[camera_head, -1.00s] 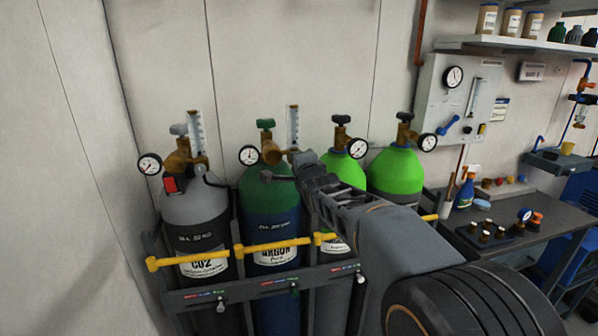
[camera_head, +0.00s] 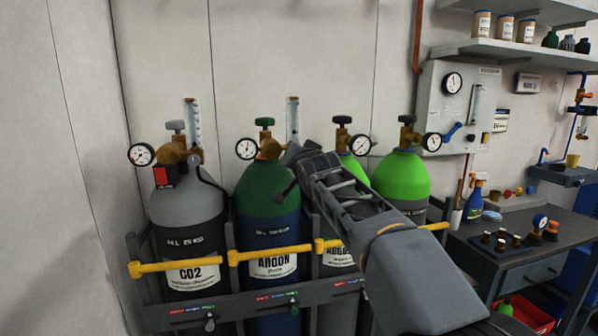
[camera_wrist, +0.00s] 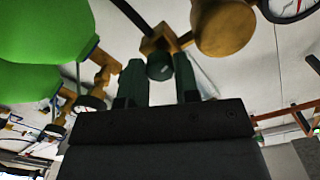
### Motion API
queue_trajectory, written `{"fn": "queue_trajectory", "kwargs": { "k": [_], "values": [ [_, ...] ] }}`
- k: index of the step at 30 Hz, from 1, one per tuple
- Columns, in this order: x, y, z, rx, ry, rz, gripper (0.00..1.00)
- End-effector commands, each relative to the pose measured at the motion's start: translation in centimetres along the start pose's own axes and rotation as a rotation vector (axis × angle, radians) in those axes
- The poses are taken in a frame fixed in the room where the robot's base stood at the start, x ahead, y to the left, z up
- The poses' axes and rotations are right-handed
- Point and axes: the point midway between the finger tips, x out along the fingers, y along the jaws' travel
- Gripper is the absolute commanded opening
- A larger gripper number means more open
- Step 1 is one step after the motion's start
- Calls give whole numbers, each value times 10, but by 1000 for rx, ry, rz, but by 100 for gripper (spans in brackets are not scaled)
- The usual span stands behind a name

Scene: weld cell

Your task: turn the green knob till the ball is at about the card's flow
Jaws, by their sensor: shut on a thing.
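The Argon cylinder (camera_head: 268,205), green above and dark blue below, stands second from left in the rack. Its regulator carries a round gauge (camera_head: 247,148) and an upright clear flow tube (camera_head: 293,118). The ball in the tube is too small to make out. My gripper (camera_head: 288,165) is at this regulator, below the tube, and hides part of it. In the wrist view, my gripper's fingers (camera_wrist: 158,84) are shut on a dark green knob (camera_wrist: 160,67) in front of a brass body. The head view hides this knob.
A grey CO2 cylinder (camera_head: 186,215) stands left and bright green-topped cylinders (camera_head: 401,175) right. A yellow bar (camera_head: 270,254) crosses their fronts. A small white card (camera_head: 501,121) hangs beside the wall panel (camera_head: 433,110); its writing is unreadable. A workbench (camera_head: 520,255) stands at right.

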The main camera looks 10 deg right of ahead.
Motion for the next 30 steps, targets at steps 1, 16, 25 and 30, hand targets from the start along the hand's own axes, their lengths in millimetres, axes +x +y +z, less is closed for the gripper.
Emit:
{"fn": "queue_trajectory", "kwargs": {
  "k": [1, 16, 25, 30],
  "values": [
    [0, 2, 4, -43, 1, 1, 6],
    [1, 1, 2, -520, 18, 19, 5],
    [0, 0, 1, -805, 28, 30, 5],
    [0, 0, 1, -967, 34, 35, 5]
  ]
}}
